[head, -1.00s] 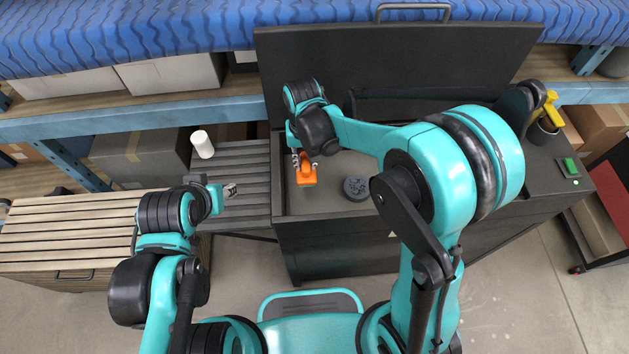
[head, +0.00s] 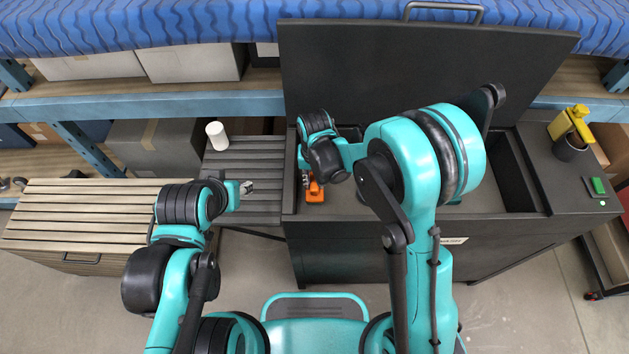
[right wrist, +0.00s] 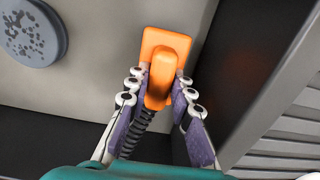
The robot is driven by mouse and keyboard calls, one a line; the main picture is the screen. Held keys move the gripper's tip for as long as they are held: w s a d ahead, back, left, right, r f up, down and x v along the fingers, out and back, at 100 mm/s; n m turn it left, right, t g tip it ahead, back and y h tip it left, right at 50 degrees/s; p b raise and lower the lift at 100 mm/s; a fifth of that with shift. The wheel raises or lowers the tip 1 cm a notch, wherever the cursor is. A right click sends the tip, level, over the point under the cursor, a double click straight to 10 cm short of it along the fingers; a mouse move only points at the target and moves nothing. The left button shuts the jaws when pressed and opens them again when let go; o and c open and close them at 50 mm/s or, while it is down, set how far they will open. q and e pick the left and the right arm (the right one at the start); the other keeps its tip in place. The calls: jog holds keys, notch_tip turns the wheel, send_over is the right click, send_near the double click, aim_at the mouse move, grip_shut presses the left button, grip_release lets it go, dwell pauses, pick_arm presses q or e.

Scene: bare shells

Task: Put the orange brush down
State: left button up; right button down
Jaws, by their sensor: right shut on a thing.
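My right gripper (head: 309,181) is shut on the orange brush (head: 315,192), inside the open dark cabinet near its left front corner. In the right wrist view the fingers (right wrist: 160,86) are on both sides of the brush (right wrist: 166,48), and its flat orange block points away from the palm. The pale cabinet floor lies behind it; I cannot tell whether the brush touches it. My left gripper (head: 246,188) is over the slatted grey shelf left of the cabinet; its jaws are too small to read.
A dark spotted disc (right wrist: 33,32) lies on the cabinet floor. The cabinet's raised lid (head: 420,75) stands behind. A white cylinder (head: 217,135) stands on the grey slatted shelf (head: 245,160).

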jog(key=shift+f, duration=0.2)
jog(key=c, duration=1.3)
grip_release()
jog(key=shift+r, duration=0.15)
